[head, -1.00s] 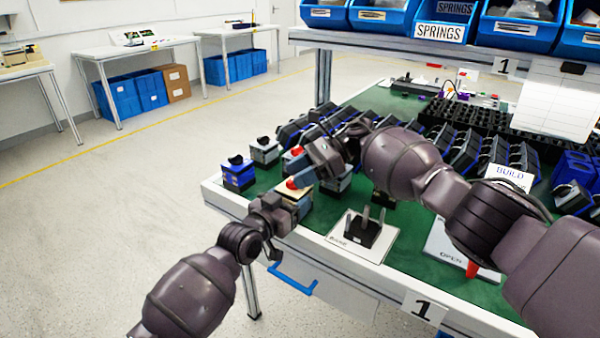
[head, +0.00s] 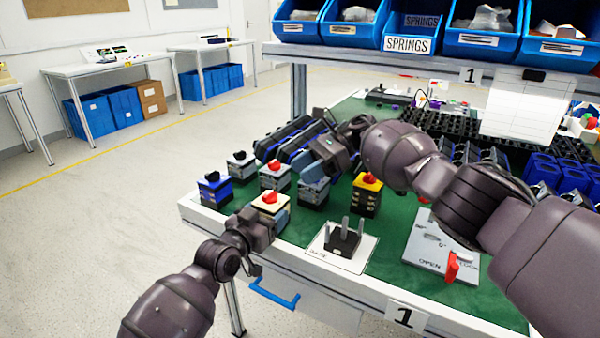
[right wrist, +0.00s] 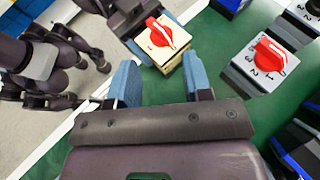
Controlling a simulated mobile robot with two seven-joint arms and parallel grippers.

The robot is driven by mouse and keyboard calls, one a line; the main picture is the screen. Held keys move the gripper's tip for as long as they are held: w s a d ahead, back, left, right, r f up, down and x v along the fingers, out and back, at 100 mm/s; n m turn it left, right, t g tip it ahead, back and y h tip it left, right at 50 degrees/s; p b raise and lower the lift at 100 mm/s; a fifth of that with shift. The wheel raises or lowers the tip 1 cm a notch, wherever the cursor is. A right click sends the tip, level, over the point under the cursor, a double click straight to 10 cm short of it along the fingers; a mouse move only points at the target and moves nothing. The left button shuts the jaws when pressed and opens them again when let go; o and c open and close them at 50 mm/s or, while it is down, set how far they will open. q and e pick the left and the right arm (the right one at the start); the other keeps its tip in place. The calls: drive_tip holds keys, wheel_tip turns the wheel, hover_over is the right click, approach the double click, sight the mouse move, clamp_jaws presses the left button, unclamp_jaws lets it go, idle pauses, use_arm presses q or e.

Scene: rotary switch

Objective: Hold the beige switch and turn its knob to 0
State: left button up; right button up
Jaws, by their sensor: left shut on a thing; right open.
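The beige switch (head: 271,207) has a red knob and is near the front left edge of the green table. My left gripper (head: 262,222) is shut on its sides. In the right wrist view, the beige switch (right wrist: 178,49) shows its pale top. The knob's white line is slanted, and I cannot read the number it points to. My right gripper (head: 318,172) is behind and to the right of the beige switch in the head view. Its blue fingers (right wrist: 160,72) are open, empty and apart from the knob.
A grey switch (right wrist: 258,68) with a red knob stands close by. A blue switch (head: 213,190) and a yellow-topped switch (head: 366,198) stand nearby. A white plate with a dark pronged fixture (head: 344,240) is to the right. A shelf of blue bins (head: 407,30) hangs above the back.

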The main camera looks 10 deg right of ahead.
use_arm(q)
drive_tip(key=o, duration=1.1)
drive_tip(key=shift+a, duration=0.1)
drive_tip(key=v, duration=1.2)
